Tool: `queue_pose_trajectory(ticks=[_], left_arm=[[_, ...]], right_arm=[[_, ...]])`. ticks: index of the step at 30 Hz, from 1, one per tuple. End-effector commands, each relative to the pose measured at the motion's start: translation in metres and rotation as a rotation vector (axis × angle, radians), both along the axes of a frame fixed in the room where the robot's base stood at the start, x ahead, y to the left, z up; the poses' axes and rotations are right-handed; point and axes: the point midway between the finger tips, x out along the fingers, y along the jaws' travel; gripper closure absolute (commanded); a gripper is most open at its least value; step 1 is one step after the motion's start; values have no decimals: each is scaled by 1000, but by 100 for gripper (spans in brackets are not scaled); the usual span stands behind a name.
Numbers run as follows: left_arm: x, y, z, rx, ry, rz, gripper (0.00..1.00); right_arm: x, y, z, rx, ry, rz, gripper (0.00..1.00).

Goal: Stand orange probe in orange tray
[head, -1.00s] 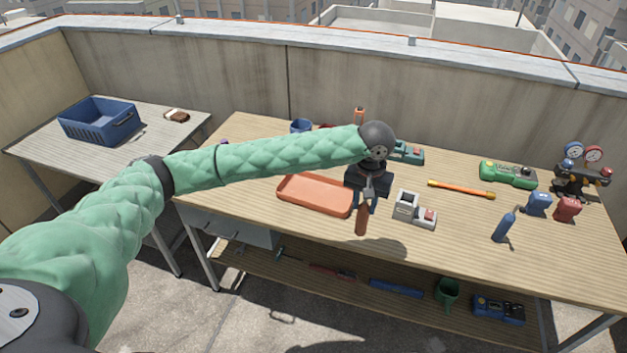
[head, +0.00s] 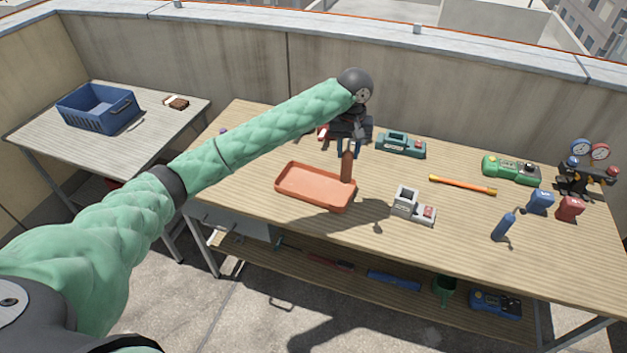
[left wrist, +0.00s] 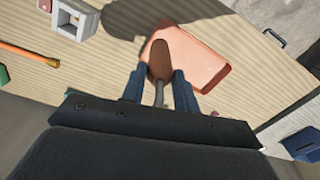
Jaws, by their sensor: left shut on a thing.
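The orange probe (head: 347,167) has a brown-orange handle and hangs upright below my left gripper (head: 347,150), which is shut on it. In the left wrist view the probe (left wrist: 160,62) sits between the two blue fingers (left wrist: 160,90), with a grey stem running toward the palm. The orange tray (head: 305,190) is a shallow rectangular tray on the wooden table. The probe shows in front of the tray's right end; I cannot tell whether it touches the tray. The tray also shows in the left wrist view (left wrist: 205,65), just beyond the probe. My right gripper is not in view.
A grey device with a red part (head: 412,207) stands right of the tray. A blue crate (head: 97,110) sits on the left table.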

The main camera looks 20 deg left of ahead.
Motion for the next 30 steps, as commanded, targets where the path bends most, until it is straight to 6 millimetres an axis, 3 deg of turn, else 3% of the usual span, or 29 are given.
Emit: queue_pose_trajectory(ticks=[5, 18, 24, 30], left_arm=[[4, 18, -7, 4, 2, 6, 100], [26, 94, -53, 3, 2, 6, 100], [31, 111, -67, 1, 0, 3, 100], [32, 113, -77, 1, 1, 2, 100]], right_arm=[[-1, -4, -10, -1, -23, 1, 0], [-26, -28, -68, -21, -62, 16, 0], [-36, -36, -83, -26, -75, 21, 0], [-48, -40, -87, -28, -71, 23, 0]])
